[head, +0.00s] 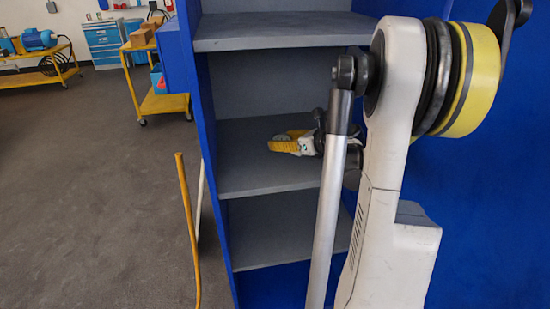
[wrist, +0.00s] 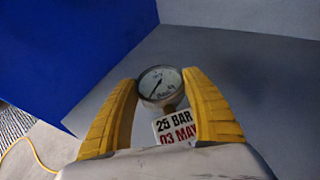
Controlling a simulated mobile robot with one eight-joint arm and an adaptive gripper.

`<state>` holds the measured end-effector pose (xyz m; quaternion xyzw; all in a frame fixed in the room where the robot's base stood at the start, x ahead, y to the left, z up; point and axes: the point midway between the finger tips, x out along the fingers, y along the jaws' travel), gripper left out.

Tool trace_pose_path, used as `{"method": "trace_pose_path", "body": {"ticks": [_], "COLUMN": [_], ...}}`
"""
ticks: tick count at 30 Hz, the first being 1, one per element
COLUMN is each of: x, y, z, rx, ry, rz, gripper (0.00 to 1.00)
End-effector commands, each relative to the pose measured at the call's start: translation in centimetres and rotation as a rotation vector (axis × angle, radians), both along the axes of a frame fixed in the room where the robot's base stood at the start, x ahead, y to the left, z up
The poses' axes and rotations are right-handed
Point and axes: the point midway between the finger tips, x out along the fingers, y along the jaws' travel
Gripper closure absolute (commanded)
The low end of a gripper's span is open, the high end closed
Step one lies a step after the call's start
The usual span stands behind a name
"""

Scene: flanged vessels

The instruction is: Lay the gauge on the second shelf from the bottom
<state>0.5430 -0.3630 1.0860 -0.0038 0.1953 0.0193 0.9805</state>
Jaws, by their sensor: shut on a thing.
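The gauge (wrist: 160,82) has a round white dial and a dark needle. In the wrist view it sits between the yellow fingers of my gripper (wrist: 158,88), and a white tag (wrist: 176,127) reading "25 BAR 03 MAY" hangs below the dial. In the head view my gripper (head: 284,143) is inside the blue cabinet, low over the middle grey shelf (head: 250,178), the second from the bottom of those in view. My gripper is shut on the gauge. In the head view the gauge is mostly hidden by the fingers. I cannot tell whether it touches the shelf.
The upper shelf (head: 270,27) is above my gripper, and the lowest shelf (head: 275,235) is below. The blue cabinet side (head: 209,165) is close on the left. A yellow pole (head: 187,220) stands beside it. The middle shelf's visible surface is clear.

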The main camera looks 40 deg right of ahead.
Motion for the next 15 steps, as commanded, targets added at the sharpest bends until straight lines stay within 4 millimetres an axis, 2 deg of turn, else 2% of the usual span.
{"method": "trace_pose_path", "body": {"ticks": [1, 6, 11, 15], "x": [0.9, 2.5, 2.8, 2.8], "y": [0.8, 2.0, 2.2, 2.2], "z": [-1.0, -2.0, -2.9, -5.2], "rx": [-0.002, 0.0, 0.0, 0.0], "ry": [0.0, -0.001, -0.001, -0.001], "rz": [0.004, 0.001, -0.001, -0.001], "gripper": [0.83, 0.83, 0.83, 0.83]}}
